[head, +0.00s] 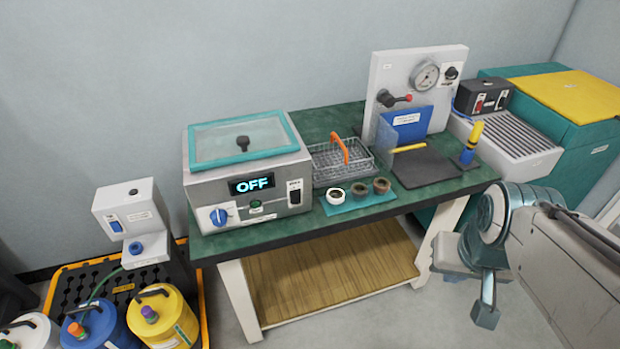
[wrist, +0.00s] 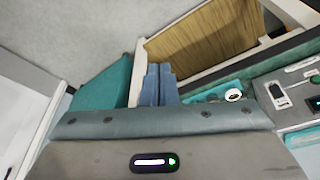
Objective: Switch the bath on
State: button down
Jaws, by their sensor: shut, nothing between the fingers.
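The bath (head: 247,180) is a grey metal box with a teal-framed lid at the left end of the green table. Its display (head: 252,185) reads OFF. In the wrist view, part of the bath's panel shows at the right edge, with the black switch (wrist: 277,91). My gripper (head: 486,314) is shut and empty, low in front of the table's right end, well apart from the bath. Its closed fingers show in the wrist view (wrist: 160,84).
A teal mat (head: 345,207) with three rings lies right of the bath, before a wire basket (head: 343,162) with an orange handle. A gauge stand (head: 408,82) is at the back right. Yellow and blue containers (head: 165,318) stand on the floor at left. The floor before the table looks clear.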

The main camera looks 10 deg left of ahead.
jog(key=w+a+f+n+t+b, duration=0.2)
jog(key=w+f+n+t+b, duration=0.15)
jog(key=w+f+b, duration=0.55)
jog(key=n+t+y+b, duration=0.65)
jog(key=y+b, duration=0.35)
jog(key=y, duration=0.2)
send_near(296, 197)
jog(key=w+d+f+g, duration=0.1)
jog(key=w+d+f, duration=0.1)
jog(key=d+f, duration=0.15)
jog(key=s+a+r+n+y+b, duration=0.1)
jog(key=s+y+b, duration=0.3)
jog(key=y, duration=0.5)
jog(key=shift+s+a+r+b, duration=0.4)
jog(key=shift+s+a+r, duration=0.1)
jog(key=shift+s+a, duration=0.35)
jog(key=shift+w, duration=0.1)
jog(key=shift+w+a+f+b, duration=0.2)
jog(key=shift+w+a, duration=0.6)
jog(key=shift+w, duration=0.45)
jog(key=shift+w+a+f+b, duration=0.2)
jog(key=shift+w+a, duration=0.55)
jog(key=shift+w, duration=0.45)
jog(key=shift+w+a+f+b, duration=0.2)
jog(key=shift+w+a, duration=0.6)
jog(key=shift+w, duration=0.45)
